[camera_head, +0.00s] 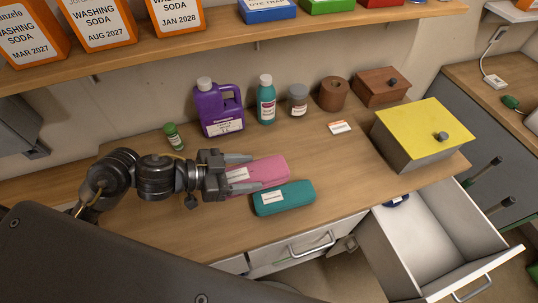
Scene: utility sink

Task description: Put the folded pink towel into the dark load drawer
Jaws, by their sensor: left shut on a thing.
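The folded pink towel (268,170) lies on the wooden counter with a white label at its left end. My left gripper (238,175) comes in from the left and is shut on the towel's left end. A folded teal towel (290,198) with a white label lies just in front of the pink one. An open drawer (448,222) with a pale inside is at the lower right. A dark blue item (397,201) sits at its back left corner. No label naming it the dark load drawer is readable. My right gripper is out of view.
A purple jug (220,110), teal bottle (266,100), grey jar (298,100) and green bottle (174,137) stand behind the towels. A yellow-topped box (425,130) stands on the counter behind the open drawer. Another front drawer (300,252) is slightly open. A shelf (220,38) overhangs the back.

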